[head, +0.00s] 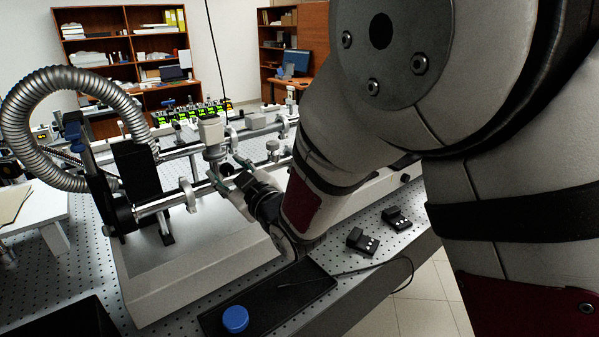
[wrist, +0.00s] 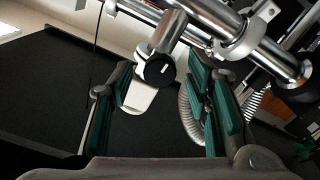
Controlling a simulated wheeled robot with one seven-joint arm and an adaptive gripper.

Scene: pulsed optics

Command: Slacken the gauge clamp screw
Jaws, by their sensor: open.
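In the wrist view, a screw with a round black end (wrist: 157,71) and a small pale mark sits on a short metal cylinder, beside a shiny rail (wrist: 235,35). I take it for the clamp screw. My gripper (wrist: 155,88) is open, with green pads on either side of the screw's line. I cannot tell whether either pad touches it. In the head view my gripper (head: 229,174) is by the pale upright gauge-like unit (head: 211,131) on the rail assembly. The screw itself is hidden or too small there.
A ribbed hose (head: 34,104) arches at the left. A black tray (head: 284,299) with a blue cap (head: 235,319) and a thin tool lies at the front. Two small black blocks (head: 362,241) sit on the perforated bench. Parallel rails run close around my gripper.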

